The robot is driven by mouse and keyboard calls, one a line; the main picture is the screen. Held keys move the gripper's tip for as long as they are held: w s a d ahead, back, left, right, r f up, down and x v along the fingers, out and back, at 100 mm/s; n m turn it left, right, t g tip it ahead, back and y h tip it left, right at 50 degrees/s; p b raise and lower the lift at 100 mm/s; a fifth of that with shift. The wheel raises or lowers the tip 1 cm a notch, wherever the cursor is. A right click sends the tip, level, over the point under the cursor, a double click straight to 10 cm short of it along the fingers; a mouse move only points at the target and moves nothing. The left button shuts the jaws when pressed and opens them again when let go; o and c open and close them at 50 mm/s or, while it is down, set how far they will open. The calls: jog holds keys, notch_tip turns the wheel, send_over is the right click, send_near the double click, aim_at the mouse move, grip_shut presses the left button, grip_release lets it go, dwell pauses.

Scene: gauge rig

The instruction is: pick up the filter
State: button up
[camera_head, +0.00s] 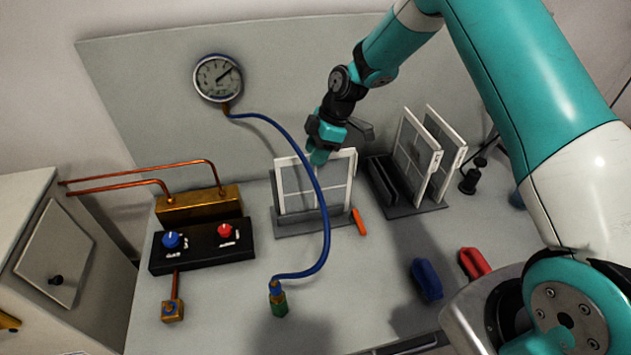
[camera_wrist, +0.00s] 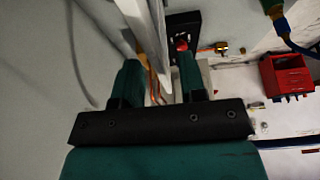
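A white-framed filter (camera_head: 335,195) with a grey mesh stands upright in a dark grey slotted holder (camera_head: 300,229) at the middle of the bench. Two more white-framed panels (camera_head: 410,150) stand in a second holder to the right. My gripper (camera_head: 320,155) is at the top edge of the middle filter, pointing down. In the wrist view its two teal fingers (camera_wrist: 158,78) are apart, with the filter's thin white edge (camera_wrist: 156,35) between them. Gaps show on both sides of the edge, so the gripper looks open. The fingertips' depth along the panel is hard to tell.
A blue hose (camera_head: 300,140) runs from the gauge (camera_head: 218,78) across the front of the filter to a fitting (camera_head: 277,298). A black valve block (camera_head: 202,246) is left. An orange piece (camera_head: 358,222), a blue handle (camera_head: 426,279) and a red handle (camera_head: 474,262) lie right.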

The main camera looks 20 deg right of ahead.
jog(key=shift+a+f, duration=0.3)
jog(key=shift+f, duration=0.45)
jog(key=shift+f+b, duration=0.25)
jog(key=shift+b, duration=0.05)
grip_shut()
